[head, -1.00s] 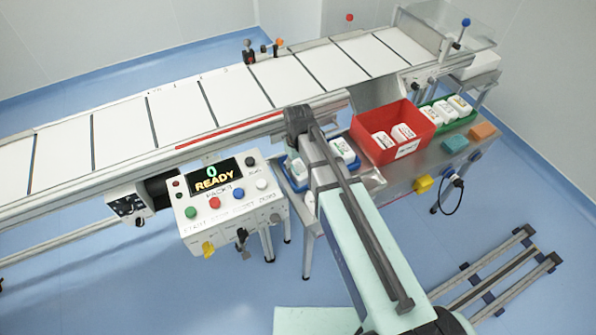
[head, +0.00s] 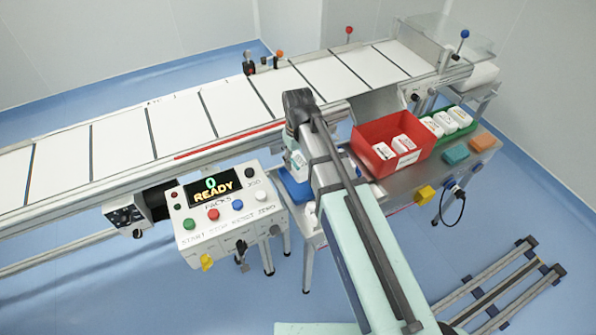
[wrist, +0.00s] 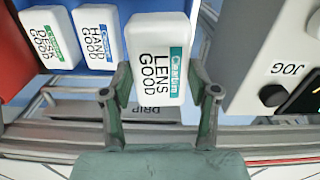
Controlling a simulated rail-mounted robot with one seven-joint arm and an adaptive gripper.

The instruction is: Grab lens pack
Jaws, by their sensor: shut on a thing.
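A white pack (head: 298,162) shows beside my arm in the head view, above the blue tray (head: 297,191); my arm hides most of the gripper there. In the wrist view, a "HAND GOOD" pack (wrist: 97,38) and a "DESK GOOD" pack (wrist: 48,38) sit to the left in the blue tray.
A red bin (head: 379,167) with two white packs stands right of my arm. A green tray (head: 468,126) with several packs is farther right. The control box (head: 230,213) reads "0 READY" at the left. The conveyor (head: 225,110) runs behind, its top empty.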

